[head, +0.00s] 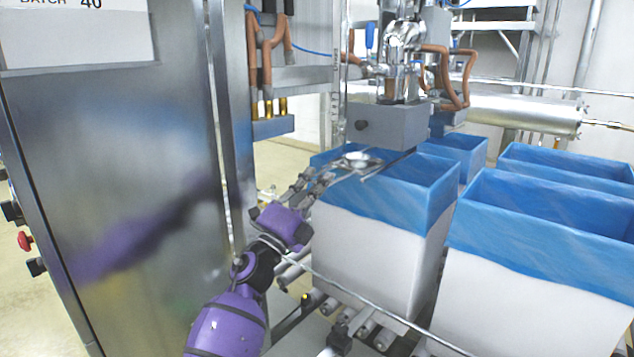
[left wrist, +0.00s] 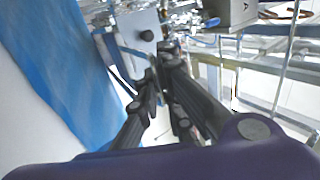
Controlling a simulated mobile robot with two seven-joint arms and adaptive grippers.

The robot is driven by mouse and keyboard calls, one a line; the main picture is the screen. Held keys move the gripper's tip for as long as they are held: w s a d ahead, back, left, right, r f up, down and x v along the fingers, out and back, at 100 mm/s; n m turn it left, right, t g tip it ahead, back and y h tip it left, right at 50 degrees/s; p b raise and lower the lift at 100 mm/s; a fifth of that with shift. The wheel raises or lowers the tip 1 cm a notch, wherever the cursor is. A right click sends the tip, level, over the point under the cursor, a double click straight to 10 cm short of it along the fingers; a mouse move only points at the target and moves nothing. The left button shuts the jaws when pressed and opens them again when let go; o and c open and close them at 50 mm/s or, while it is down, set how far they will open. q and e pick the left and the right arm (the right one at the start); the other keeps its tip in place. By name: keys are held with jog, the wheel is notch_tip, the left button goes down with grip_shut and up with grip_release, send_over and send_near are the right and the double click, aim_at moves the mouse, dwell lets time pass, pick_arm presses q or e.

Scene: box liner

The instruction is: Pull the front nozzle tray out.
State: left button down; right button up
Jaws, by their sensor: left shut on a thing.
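The front nozzle tray (head: 358,160) is a small shiny metal dish on thin rails. In the head view it sits under the grey nozzle block (head: 386,125), above the front blue-lined box. My left gripper (head: 328,177) reaches up from the lower left to the tray's near left end. Its fingers are shut on the tray's handle end, which they mostly hide. In the left wrist view the fingertips (left wrist: 160,68) come together just below the grey block with the black knob (left wrist: 146,63); the tray is hard to make out there. My right gripper is not in view.
The front box (head: 375,250) with a blue liner (head: 425,200) stands below the tray on a roller conveyor. More lined boxes (head: 540,270) stand to the right. A steel cabinet (head: 120,180) is close on the left of my arm. A thin guide rail (head: 380,312) crosses in front.

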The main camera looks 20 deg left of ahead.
pick_arm(q)
jog(key=c, duration=1.9)
grip_release()
jog(key=v, duration=1.2)
